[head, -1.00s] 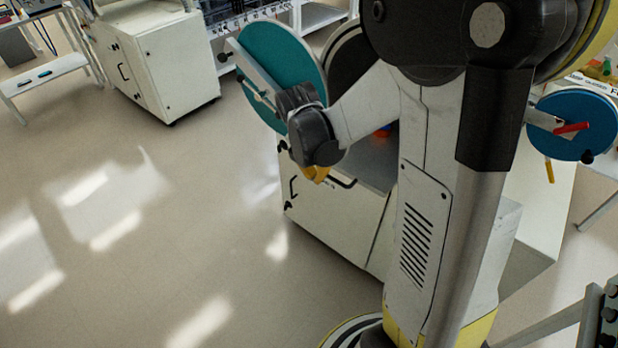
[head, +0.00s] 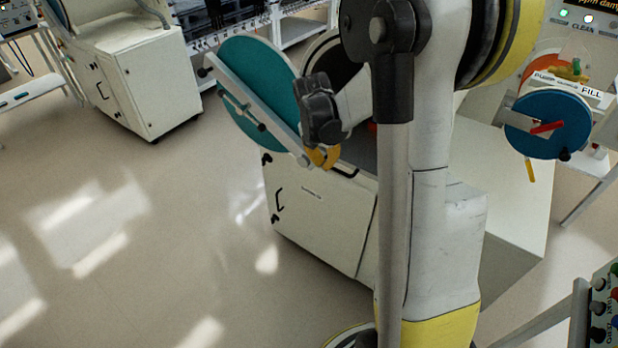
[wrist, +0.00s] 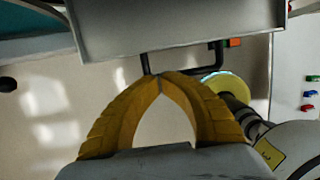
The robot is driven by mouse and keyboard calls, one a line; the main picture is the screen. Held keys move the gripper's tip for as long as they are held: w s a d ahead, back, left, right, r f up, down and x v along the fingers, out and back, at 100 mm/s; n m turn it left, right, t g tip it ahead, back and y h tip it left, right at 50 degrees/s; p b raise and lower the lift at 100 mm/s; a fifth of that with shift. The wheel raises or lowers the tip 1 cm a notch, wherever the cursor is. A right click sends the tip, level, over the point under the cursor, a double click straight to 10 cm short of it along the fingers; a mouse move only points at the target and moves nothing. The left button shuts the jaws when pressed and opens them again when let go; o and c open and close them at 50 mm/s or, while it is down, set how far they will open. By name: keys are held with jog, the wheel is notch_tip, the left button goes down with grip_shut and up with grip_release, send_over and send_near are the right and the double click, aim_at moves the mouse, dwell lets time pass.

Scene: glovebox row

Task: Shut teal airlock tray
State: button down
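The teal airlock door (head: 252,88) stands swung open on its round port, with a grey bar and clamp across it. The grey metal tray (wrist: 170,28) fills the top of the wrist view, with a black handle (wrist: 220,57) below its front edge. The handle (head: 344,171) also shows in the head view. My gripper (wrist: 161,78) has its yellow fingertips together at the left part of the handle, just below the tray front. Whether the handle is pinched between them I cannot tell. In the head view my gripper (head: 322,157) is partly hidden, and my arm covers much of the tray.
A white cabinet (head: 318,205) stands below the teal port. To the right is a blue round door (head: 546,128) with a red handle. Another white cabinet (head: 150,88) stands at the back left. A button panel (head: 602,305) is at the lower right. The floor at left is clear.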

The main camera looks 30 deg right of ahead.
aim_at(348, 142)
jog(key=w+d, duration=0.1)
jog(key=d, duration=0.3)
jog(key=w+d, duration=0.2)
jog(key=d, duration=0.2)
jog(key=w+d, duration=0.1)
jog(key=d, duration=0.3)
jog(key=shift+w+d, duration=0.25)
jog(key=shift+d, duration=0.05)
